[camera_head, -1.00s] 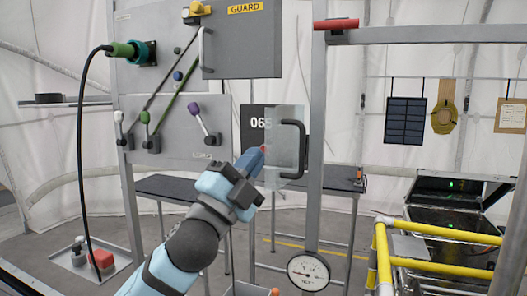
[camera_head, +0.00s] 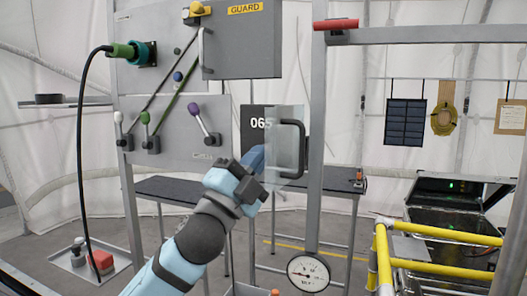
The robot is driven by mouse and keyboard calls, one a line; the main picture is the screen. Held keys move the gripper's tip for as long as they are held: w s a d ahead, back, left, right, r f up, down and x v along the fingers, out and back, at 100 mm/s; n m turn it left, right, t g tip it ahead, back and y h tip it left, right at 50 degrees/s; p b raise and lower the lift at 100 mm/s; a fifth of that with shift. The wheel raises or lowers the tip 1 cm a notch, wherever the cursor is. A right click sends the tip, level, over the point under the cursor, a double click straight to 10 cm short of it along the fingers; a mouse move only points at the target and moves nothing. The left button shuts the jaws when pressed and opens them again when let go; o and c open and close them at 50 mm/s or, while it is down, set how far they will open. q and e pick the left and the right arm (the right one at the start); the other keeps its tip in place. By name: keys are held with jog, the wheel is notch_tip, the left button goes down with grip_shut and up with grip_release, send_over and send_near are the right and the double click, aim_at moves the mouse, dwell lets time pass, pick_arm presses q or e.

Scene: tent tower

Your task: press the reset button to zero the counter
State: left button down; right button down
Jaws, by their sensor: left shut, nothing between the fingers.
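The counter (camera_head: 259,124) is a dark panel on the frame. The clear door (camera_head: 284,140) with a black handle (camera_head: 299,150) stands swung open beside the counter. My left gripper (camera_head: 262,158) is shut and empty, its tips at the lower part of the counter panel, by the door's left edge. The reset button is not visible; the gripper may hide it. I cannot tell whether the tips touch anything. My right gripper is not in view.
A grey board (camera_head: 178,128) with several levers is at left, under a GUARD box (camera_head: 240,40). A steel post (camera_head: 315,150) stands right of the door. A gauge (camera_head: 308,273) is below. Yellow rails (camera_head: 440,232) and an open case (camera_head: 455,200) are at right.

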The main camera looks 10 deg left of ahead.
pick_arm(q)
jog(key=shift+w, duration=0.2)
dwell(1.2)
jog(key=shift+w+d, duration=0.1)
jog(key=shift+w, duration=0.15)
jog(key=shift+w, duration=0.3)
dwell(0.8)
jog(key=shift+s, duration=0.75)
jog(key=shift+s, duration=0.1)
jog(key=shift+s+a, duration=0.2)
jog(key=shift+s, duration=0.6)
jog(key=shift+s+a, duration=0.2)
jog(key=shift+s, duration=0.55)
jog(key=shift+s+a, duration=0.2)
jog(key=shift+s, duration=0.6)
